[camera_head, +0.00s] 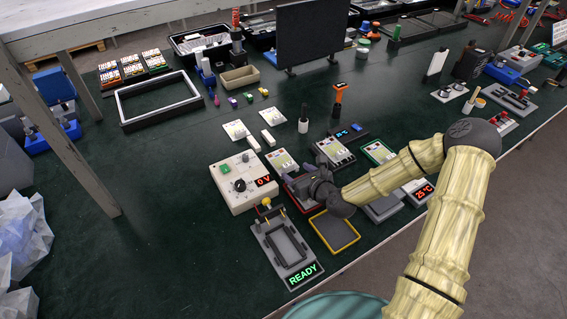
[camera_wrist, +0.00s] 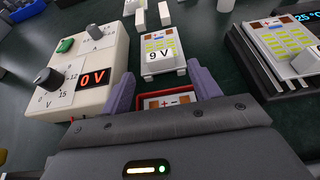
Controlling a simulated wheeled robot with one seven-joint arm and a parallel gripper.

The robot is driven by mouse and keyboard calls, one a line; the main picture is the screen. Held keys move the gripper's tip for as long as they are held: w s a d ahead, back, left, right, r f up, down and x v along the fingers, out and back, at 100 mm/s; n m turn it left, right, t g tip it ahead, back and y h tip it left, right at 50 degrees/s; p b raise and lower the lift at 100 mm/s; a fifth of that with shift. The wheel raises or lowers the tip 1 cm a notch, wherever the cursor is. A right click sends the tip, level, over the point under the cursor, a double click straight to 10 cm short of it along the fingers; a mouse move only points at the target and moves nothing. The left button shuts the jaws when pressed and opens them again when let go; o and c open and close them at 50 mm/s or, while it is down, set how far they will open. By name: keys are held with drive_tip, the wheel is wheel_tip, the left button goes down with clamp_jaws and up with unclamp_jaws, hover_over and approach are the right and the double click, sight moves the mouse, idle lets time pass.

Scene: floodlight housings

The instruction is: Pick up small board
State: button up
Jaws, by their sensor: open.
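My gripper (camera_head: 308,184) is low over a red-rimmed holder (camera_head: 289,190) on the green bench. In the wrist view its two purple fingers are apart, with the gap (camera_wrist: 163,88) above the holder. Part of a small board (camera_wrist: 166,101) with plus and minus marks shows in the red rim between the fingers; the gripper body hides its near part. A pale small board (camera_wrist: 164,66) marked 9 V lies just beyond the fingertips, apart from them. It also shows in the head view (camera_head: 280,161). Another board (camera_wrist: 290,45) sits on a black finned base at the right.
A cream supply box (camera_head: 243,181) reading 0 V stands close left of my gripper. A grey fixture (camera_head: 285,250) showing READY and a yellow-rimmed tray (camera_head: 334,232) lie in front. A green-rimmed board (camera_head: 378,152) lies to the right.

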sight(290, 166)
drive_tip(key=x, duration=0.5)
drive_tip(key=shift+w+a+r, duration=0.1)
drive_tip(key=shift+w+r, duration=0.05)
drive_tip(key=shift+r, duration=0.05)
drive_tip(key=c, duration=1.1)
